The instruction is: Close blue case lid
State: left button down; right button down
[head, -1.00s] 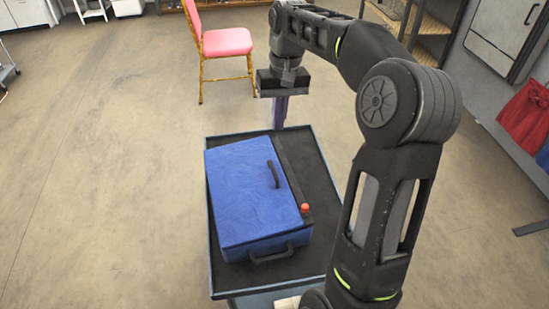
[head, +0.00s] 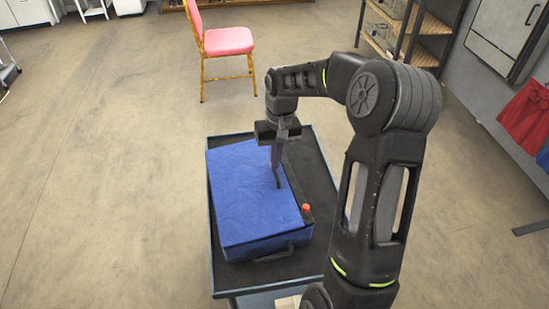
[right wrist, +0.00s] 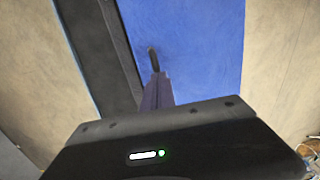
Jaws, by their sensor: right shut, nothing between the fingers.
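The blue case (head: 240,195) sits on the dark top of a cart. Its lid looks down, lying flat over the body, and I see no gap along the edges that show. Another dark handle (head: 272,254) is on the near side. My left gripper is out of view.
The cart (head: 318,235) has a dark top with a raised rim. A red knob (head: 306,208) sits by the case's right edge. A pink chair (head: 226,42) stands behind the cart, and shelves (head: 402,30) stand at the back right. The floor on the left is clear.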

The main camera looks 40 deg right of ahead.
jog(key=f+b, duration=0.1)
jog(key=d+f+b, duration=0.1)
jog(key=shift+s+f, duration=0.2)
jog(key=shift+f, duration=0.15)
jog(key=shift+s, duration=0.1)
jog(key=shift+r, duration=0.1)
jog(key=shift+r+p, duration=0.55)
jog(key=shift+p, duration=0.1)
jog(key=shift+r, duration=0.25)
